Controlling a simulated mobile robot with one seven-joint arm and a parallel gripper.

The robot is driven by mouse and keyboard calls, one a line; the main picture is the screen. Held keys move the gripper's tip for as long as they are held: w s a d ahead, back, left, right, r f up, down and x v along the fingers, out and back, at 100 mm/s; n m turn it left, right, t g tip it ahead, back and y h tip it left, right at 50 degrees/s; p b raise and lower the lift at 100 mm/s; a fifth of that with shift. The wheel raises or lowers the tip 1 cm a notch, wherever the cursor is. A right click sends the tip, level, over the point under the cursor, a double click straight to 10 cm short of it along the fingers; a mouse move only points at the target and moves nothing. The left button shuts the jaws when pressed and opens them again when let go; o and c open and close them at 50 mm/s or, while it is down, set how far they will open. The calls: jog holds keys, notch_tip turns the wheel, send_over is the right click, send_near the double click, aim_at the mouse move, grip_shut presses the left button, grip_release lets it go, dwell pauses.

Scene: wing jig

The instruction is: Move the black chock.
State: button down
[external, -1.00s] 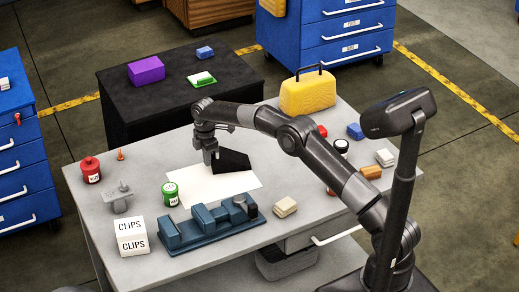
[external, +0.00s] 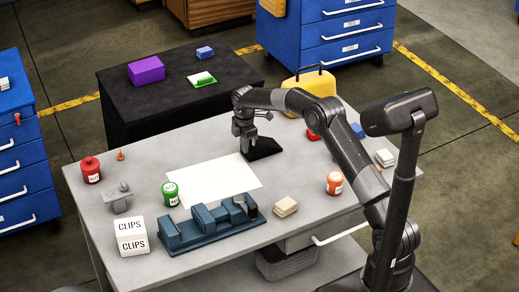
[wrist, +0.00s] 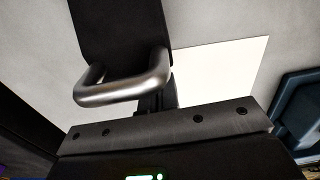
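The black chock (external: 264,148) is a dark wedge at the back of the grey workbench, just past the right end of the white sheet (external: 205,186). My gripper (external: 244,150) is at the chock's left end. In the wrist view the chock (wrist: 115,25) fills the top middle, with a bent metal handle (wrist: 115,92) on it. A dark finger shows at the handle's right end, and my gripper looks shut on this handle. The other finger is hidden. I cannot tell whether the chock touches the bench or hangs just above it.
A blue jig (external: 210,224), a green can (external: 170,194), an orange can (external: 334,183) and beige blocks (external: 286,206) stand towards the front. A yellow case (external: 303,90) and a red object (external: 312,135) are right of the chock. The white sheet is clear.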

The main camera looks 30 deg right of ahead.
aim_at(259, 143)
jog(key=d, duration=0.6)
jog(key=a, duration=0.4)
jog(key=shift+a, duration=0.4)
notch_tip(259, 143, up, 10)
jog(key=shift+d, duration=0.2)
jog(key=c, duration=2.1)
grip_release()
